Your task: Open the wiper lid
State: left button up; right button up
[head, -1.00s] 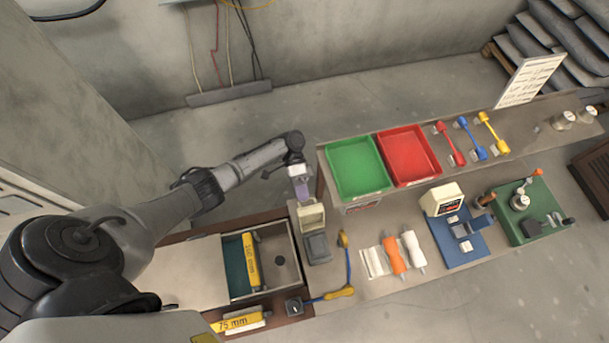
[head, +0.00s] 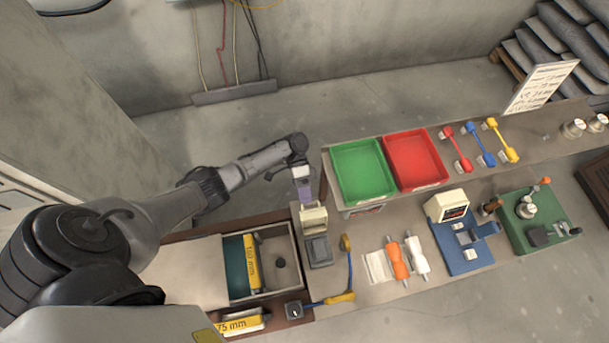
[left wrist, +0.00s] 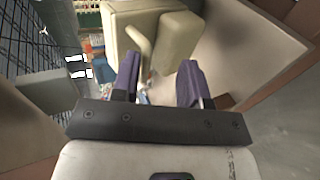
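The wiper appears to be the small unit at the left end of the bench, with a cream block (head: 314,217) behind a dark grey part (head: 319,251). I cannot tell clearly from here how its lid sits. My left gripper (head: 303,190) is just behind and above the cream block. In the left wrist view its purple fingers (left wrist: 158,82) are apart. A curved cream handle-like piece (left wrist: 140,45) shows beyond and partly between them, beside a cream body (left wrist: 123,30). Contact cannot be made out. My right gripper is not in view.
Green (head: 362,170) and red (head: 415,160) trays stand right of the left gripper. An open bin (head: 289,290) with a yellow-labelled roll lies to the left. A blue and yellow tool (head: 349,270) lies beside the wiper. Orange and white rollers (head: 398,262) are farther right.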

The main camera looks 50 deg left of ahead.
pick_arm(q)
jog(key=shift+s+d+f, duration=0.25)
jog(key=shift+s+d, duration=0.1)
jog(key=shift+d, duration=0.15)
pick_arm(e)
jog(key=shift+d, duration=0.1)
pick_arm(q)
jog(key=shift+a, duration=0.1)
jog(key=b+v, duration=0.4)
jog(key=v, duration=1)
jog(key=shift+w, duration=0.2)
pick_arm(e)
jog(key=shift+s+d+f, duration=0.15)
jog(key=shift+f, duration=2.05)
pick_arm(q)
jog(key=shift+r, duration=0.1)
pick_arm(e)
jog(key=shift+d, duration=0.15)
